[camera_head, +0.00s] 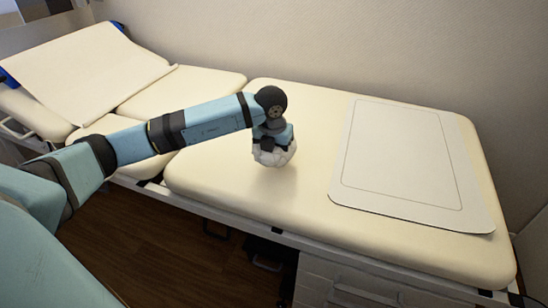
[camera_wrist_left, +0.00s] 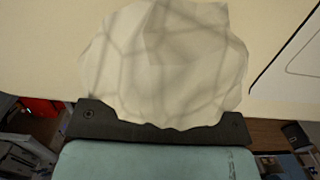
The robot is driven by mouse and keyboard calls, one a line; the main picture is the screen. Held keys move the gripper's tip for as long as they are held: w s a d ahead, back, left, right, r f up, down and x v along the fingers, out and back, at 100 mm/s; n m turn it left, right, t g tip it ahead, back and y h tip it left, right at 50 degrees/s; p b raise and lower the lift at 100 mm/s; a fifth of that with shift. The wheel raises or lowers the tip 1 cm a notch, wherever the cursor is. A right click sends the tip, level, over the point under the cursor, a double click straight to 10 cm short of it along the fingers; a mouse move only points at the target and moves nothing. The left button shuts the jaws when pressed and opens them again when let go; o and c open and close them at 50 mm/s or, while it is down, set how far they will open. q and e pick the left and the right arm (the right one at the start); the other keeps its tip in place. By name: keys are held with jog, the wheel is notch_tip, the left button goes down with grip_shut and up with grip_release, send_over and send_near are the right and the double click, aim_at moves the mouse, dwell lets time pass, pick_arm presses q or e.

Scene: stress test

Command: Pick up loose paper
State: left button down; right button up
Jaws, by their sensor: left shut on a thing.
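A crumpled ball of white paper (camera_head: 272,157) is at the middle of the cream padded bed. My left gripper (camera_head: 272,146) is over it from above and shut on it. The gripper hides the top of the ball. I cannot tell whether the ball touches the bed. In the left wrist view the paper (camera_wrist_left: 165,62) fills the upper middle, against the dark gripper edge (camera_wrist_left: 160,120). My right gripper is not in view.
The cream bed (camera_head: 225,180) runs along the wall. A flat white sheet with a printed outline (camera_head: 400,165) lies on its right part. Another pale sheet (camera_head: 90,70) covers the raised left end. Dark wooden floor (camera_head: 150,245) shows in front.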

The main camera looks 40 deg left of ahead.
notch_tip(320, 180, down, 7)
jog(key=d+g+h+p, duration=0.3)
jog(key=p, duration=0.1)
pick_arm(q)
notch_tip(320, 180, up, 23)
jog(key=p, duration=0.4)
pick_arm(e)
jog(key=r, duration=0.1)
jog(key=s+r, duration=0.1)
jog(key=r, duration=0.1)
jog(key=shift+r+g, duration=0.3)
pick_arm(q)
jog(key=shift+f, duration=0.15)
